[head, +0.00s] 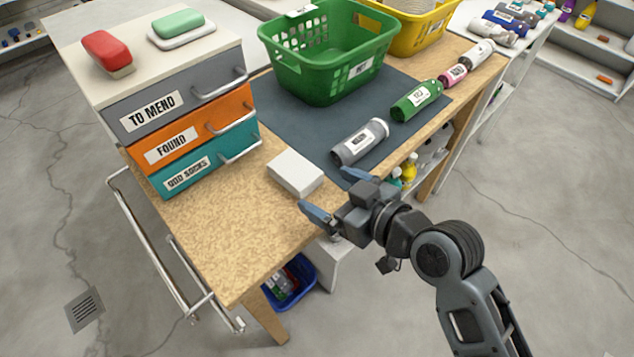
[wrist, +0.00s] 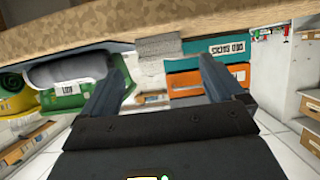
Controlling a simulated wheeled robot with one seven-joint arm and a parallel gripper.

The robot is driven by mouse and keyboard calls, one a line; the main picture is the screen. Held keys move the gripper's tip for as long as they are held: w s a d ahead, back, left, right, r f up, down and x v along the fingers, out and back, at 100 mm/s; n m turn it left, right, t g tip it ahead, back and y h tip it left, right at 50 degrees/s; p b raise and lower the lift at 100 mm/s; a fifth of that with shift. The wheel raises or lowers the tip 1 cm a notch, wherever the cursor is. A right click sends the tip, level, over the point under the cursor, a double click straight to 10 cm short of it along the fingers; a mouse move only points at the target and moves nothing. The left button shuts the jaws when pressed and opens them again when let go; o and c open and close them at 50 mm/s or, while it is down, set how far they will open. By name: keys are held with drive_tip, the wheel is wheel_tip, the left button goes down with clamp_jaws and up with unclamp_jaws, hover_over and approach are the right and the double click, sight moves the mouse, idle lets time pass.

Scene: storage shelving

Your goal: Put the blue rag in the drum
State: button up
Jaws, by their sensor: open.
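My gripper (head: 333,194) is open and empty at the front edge of the wooden table, next to a small white block (head: 295,172). In the wrist view its two fingers (wrist: 164,78) are spread, with a grey block (wrist: 159,47) beyond them near the table edge. I cannot make out a blue rag for certain; blue rolled items (head: 505,22) lie on a white unit at the top right, but I cannot tell whether one is the rag. No drum is recognisable in either view.
The table (head: 225,245) holds drawers (head: 185,125), a green basket (head: 330,75), a yellow basket (head: 425,35) and several rolled or bottle-like items, including a grey one (head: 359,142). A metal rail (head: 155,250) runs along its left side. A blue bin (head: 312,268) sits underneath. Floor is clear at right.

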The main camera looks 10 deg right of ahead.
drive_tip(key=v, duration=0.6)
drive_tip(key=shift+s+d+r, duration=0.15)
drive_tip(key=shift+s+d, duration=0.05)
drive_tip(key=shift+s, duration=0.1)
drive_tip(key=s+d+m+t+h, duration=0.1)
drive_tip(key=s+d, duration=0.4)
drive_tip(key=s, duration=0.6)
drive_tip(key=s+d+m+t+h, duration=0.2)
drive_tip(key=s+d+m+h, duration=0.2)
drive_tip(key=s, duration=0.7)
drive_tip(key=shift+s+d+f+m+h, duration=0.2)
drive_tip(key=shift+d+f+m+h, duration=0.1)
drive_tip(key=shift+d+h, duration=0.65)
drive_tip(key=shift+m+t+h, duration=0.3)
drive_tip(key=shift+m+h, duration=0.05)
drive_tip(key=shift+m, duration=0.25)
drive_tip(key=s+r, duration=0.2)
drive_tip(key=s, duration=0.1)
drive_tip(key=s+a+r, duration=0.1)
drive_tip(key=s+r, duration=0.1)
drive_tip(key=s, duration=0.1)
drive_tip(key=shift+a+r, duration=0.1)
drive_tip(key=shift+r, duration=0.25)
